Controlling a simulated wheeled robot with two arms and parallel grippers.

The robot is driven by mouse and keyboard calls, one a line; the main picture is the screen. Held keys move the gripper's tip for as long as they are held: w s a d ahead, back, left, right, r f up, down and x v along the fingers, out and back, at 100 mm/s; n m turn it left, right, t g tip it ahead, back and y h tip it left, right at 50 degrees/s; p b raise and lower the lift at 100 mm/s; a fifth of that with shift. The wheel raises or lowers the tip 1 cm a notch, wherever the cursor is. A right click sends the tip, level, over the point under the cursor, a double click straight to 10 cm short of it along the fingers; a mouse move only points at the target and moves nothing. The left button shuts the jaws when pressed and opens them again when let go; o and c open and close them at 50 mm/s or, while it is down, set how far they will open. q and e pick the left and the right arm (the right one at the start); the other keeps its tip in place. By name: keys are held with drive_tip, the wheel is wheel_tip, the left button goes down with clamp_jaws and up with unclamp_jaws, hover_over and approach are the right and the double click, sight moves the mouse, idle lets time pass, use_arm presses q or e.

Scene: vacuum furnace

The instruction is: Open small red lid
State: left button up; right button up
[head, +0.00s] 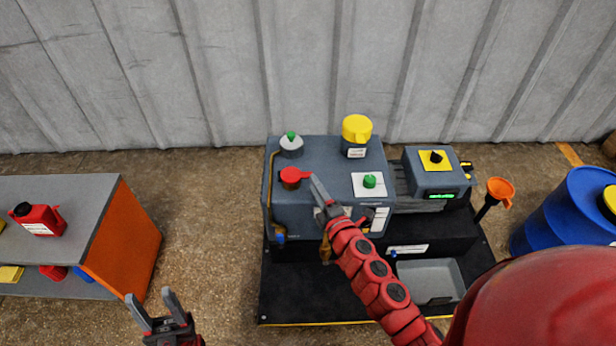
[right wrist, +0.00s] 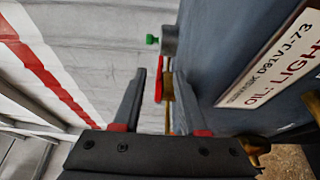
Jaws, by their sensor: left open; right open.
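The small red lid (head: 293,175) sits on a short brass neck on top of the grey machine (head: 330,215), its tab pointing right. It also shows in the right wrist view (right wrist: 158,86), edge-on, with the brass neck beside it. My right gripper (head: 314,182) is open at the lid's right side, close to the tab. In the right wrist view, the lid appears between the two fingers (right wrist: 160,80); I cannot tell whether they touch it. My left gripper (head: 152,305) is open and empty at the lower left, away from the machine.
A yellow cap (head: 356,128), a green-knobbed grey cap (head: 291,146) and a green button (head: 369,181) stand on the machine. A workbench (head: 80,200) with a red canister (head: 38,219) is left. An orange funnel (head: 500,190) and blue barrel (head: 565,215) are right.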

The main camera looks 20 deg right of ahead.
sight(308, 174)
drive_tip(key=w, duration=0.5)
drive_tip(key=shift+w+a, duration=0.1)
drive_tip(key=shift+a, duration=0.2)
clamp_jaws()
drive_tip(key=shift+f, duration=0.1)
idle(1.0)
